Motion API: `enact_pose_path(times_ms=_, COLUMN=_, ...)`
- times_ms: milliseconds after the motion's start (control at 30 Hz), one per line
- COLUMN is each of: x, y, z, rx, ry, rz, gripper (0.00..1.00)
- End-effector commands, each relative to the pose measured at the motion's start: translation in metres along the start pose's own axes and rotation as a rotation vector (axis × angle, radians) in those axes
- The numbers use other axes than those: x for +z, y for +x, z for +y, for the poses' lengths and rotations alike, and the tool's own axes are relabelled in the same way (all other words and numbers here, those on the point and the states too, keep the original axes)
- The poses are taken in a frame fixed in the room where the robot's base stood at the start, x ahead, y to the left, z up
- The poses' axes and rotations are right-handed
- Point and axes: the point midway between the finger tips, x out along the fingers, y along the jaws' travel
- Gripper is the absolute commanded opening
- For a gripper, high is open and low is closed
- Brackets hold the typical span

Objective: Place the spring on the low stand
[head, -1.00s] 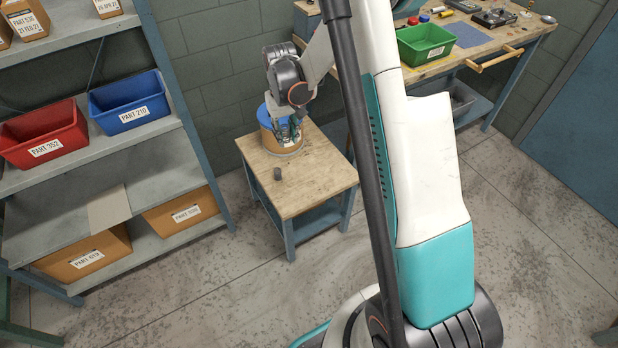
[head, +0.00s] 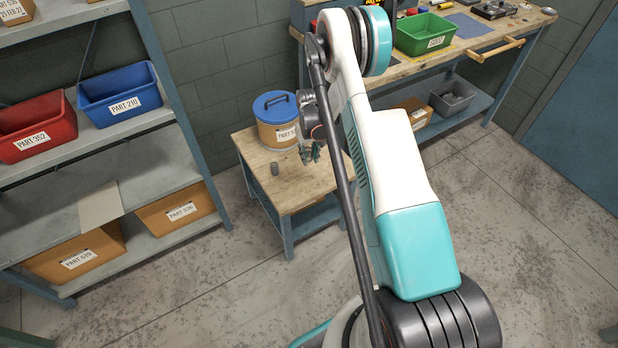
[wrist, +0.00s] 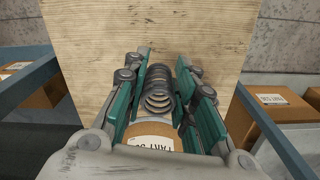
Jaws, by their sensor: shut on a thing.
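A grey coil spring (wrist: 158,92) sits between the two green-padded fingers of my gripper (wrist: 168,78), which is shut on it. In the head view my gripper (head: 309,152) hangs over the right back part of the low stand, just in front of the drum; the spring cannot be made out there. The low stand (head: 305,188) has a pale wooden top and blue-grey legs. Its top (wrist: 150,30) fills the middle of the wrist view beyond the spring. The gap between spring and top cannot be judged.
A cardboard drum (head: 270,132) with a blue lid stands at the back of the stand. The front of the top is clear. A shelf rack (head: 165,165) is left; a workbench (head: 465,45) is behind right.

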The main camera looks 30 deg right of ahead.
Motion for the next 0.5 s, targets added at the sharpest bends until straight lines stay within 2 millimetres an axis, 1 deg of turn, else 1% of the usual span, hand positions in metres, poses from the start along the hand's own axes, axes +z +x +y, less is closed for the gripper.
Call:
enact_pose_path(times_ms=33, x=0.0, y=0.017, z=0.0, rx=0.0, ry=0.0, rz=0.0, gripper=0.0)
enact_pose_path(times_ms=100, x=0.0, y=0.034, z=0.0, rx=0.0, ry=0.0, rz=0.0, gripper=0.0)
enact_pose_path(times_ms=200, x=0.0, y=0.054, z=0.0, rx=0.0, ry=0.0, rz=0.0, gripper=0.0)
enact_pose_path(times_ms=300, x=0.0, y=0.067, z=0.0, rx=0.0, ry=0.0, rz=0.0, gripper=0.0)
enact_pose_path(times_ms=500, x=0.0, y=0.077, z=0.0, rx=0.0, ry=0.0, rz=0.0, gripper=0.0)
